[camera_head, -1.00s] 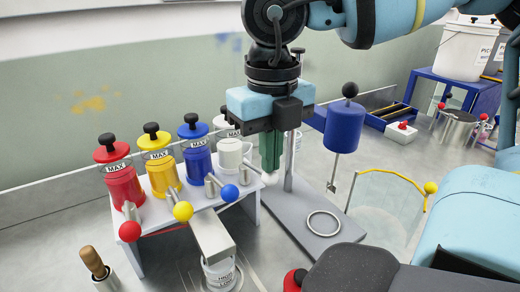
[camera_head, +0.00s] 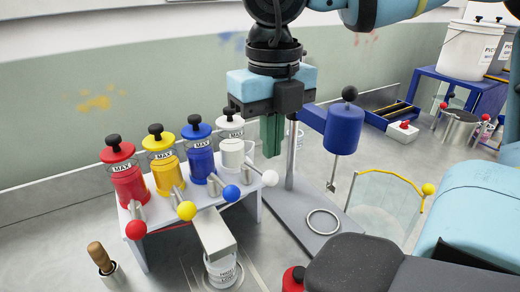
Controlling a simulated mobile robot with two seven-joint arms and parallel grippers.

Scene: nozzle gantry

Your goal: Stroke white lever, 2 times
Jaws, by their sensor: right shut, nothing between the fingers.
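The white lever ends in a white ball (camera_head: 270,178) and sticks out at the front of the white-topped canister (camera_head: 232,150), rightmost of the row. My right gripper (camera_head: 271,156) has shut green fingers pointing down. In the picture its tips are just above the white ball, with a small gap; nothing is between them. The fingers and wrist partly cover the area behind the canister. My left gripper is not in view.
Red (camera_head: 136,229), yellow (camera_head: 187,210) and blue (camera_head: 231,193) lever balls stand left of the white one. A blue mixer head (camera_head: 343,129) on a stand is close right of my gripper.

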